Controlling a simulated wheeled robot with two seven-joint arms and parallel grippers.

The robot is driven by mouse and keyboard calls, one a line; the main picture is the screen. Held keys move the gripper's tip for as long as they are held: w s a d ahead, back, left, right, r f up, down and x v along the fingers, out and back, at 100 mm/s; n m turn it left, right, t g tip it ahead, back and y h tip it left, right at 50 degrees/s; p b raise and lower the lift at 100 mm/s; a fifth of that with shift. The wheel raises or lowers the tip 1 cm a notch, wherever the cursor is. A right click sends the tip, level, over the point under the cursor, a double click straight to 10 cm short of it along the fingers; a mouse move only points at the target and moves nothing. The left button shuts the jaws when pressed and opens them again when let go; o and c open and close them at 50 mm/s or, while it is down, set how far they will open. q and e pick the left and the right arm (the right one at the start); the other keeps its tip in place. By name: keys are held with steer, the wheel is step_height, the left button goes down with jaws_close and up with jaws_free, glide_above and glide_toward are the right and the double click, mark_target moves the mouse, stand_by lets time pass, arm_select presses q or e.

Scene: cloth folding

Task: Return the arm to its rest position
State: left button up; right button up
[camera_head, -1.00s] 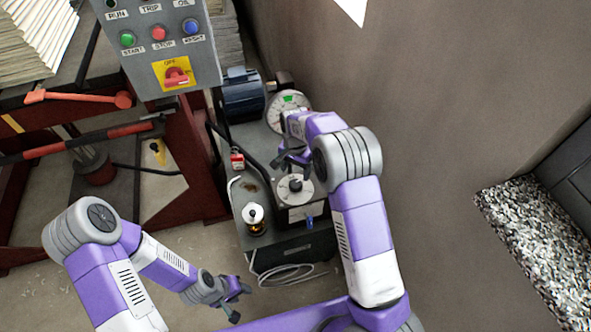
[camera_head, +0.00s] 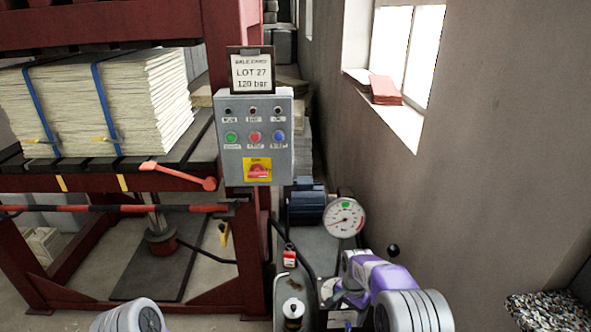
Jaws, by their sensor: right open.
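My right arm (camera_head: 412,308) comes in at the bottom right, purple and grey. Its gripper (camera_head: 338,297) is open, beside the pressure gauge's lower end and over the hydraulic unit (camera_head: 315,245). Whether the fingers touch anything there is hard to tell, as the arm hides part of the unit. Only a grey joint of my left arm (camera_head: 130,316) shows at the bottom edge; the left gripper is out of view.
A grey control box (camera_head: 254,140) with coloured buttons and a red switch stands on the red press frame (camera_head: 222,40). A strapped bale (camera_head: 95,100) lies on the press. A black ball knob (camera_head: 393,250) shows near my right arm. The wall (camera_head: 480,160) bounds the right.

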steer(key=s+a+f+n+y, duration=0.1)
steer(key=s+f+n+y, duration=0.15)
steer(key=s+f, duration=1.15)
steer(key=s+a+f+n+y, duration=0.1)
steer(key=s+a, duration=0.1)
steer(key=s, duration=0.5)
steer(key=s+a+f+n, duration=0.2)
steer(key=s+a, duration=0.1)
steer(key=s, duration=0.4)
steer(key=shift+s+t+y, duration=0.25)
steer(key=shift+t+y, duration=0.05)
steer(key=shift+y, duration=0.05)
steer(key=shift+n, duration=0.25)
